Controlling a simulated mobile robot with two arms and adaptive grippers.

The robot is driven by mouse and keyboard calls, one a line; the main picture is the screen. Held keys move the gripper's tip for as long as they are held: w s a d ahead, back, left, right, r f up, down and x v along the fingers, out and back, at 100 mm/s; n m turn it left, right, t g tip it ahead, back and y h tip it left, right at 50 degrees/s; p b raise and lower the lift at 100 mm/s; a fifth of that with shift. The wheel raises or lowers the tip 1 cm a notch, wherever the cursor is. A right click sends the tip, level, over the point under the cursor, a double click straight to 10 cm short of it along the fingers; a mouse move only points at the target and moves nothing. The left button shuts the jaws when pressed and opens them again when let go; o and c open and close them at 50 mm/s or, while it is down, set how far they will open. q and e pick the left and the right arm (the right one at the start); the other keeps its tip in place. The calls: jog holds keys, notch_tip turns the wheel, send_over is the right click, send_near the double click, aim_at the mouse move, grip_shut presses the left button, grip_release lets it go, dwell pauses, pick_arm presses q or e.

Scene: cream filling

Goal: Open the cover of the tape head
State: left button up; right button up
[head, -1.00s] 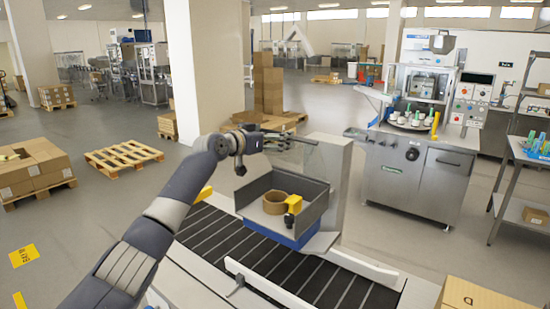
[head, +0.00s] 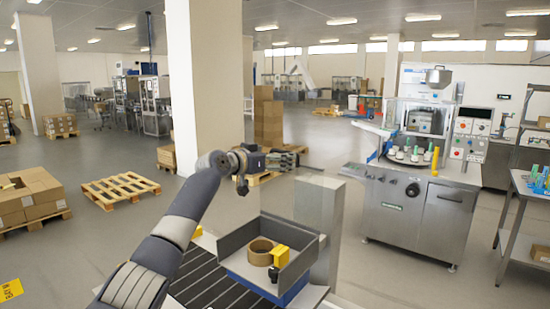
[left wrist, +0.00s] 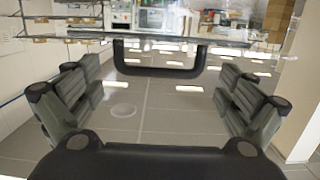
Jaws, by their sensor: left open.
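The tape head is a grey open-topped tray (head: 240,240) on a blue base, with a brown tape roll (head: 260,252) and a yellow part (head: 281,256) in it. My left gripper (head: 288,159) is above and behind the tray, near the top of the grey column (head: 320,212). In the left wrist view my left gripper (left wrist: 160,98) is open, its fingers wide apart. A black U-shaped handle (left wrist: 160,72) shows ahead between the fingers, near a clear panel edge. I cannot tell whether that panel is the cover. Nothing is held. My right gripper is out of view.
A dark slatted conveyor (head: 205,285) runs under the tray. A steel filling machine (head: 418,205) stands at the right, beside a shelf rack (head: 530,220). Pallets (head: 120,190) and boxes (head: 30,190) are at the left. Open floor lies behind the conveyor.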

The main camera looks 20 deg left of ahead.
pick_arm(q)
jog(key=shift+w+d+f, duration=0.2)
jog(key=shift+w, duration=0.1)
jog(key=shift+d+r, duration=0.1)
jog(key=shift+s+a, duration=0.4)
jog(key=shift+s, duration=0.25)
jog(key=v, duration=1)
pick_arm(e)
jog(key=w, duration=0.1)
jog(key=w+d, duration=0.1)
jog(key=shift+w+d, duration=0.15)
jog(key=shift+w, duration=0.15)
pick_arm(q)
jog(key=shift+d, duration=0.15)
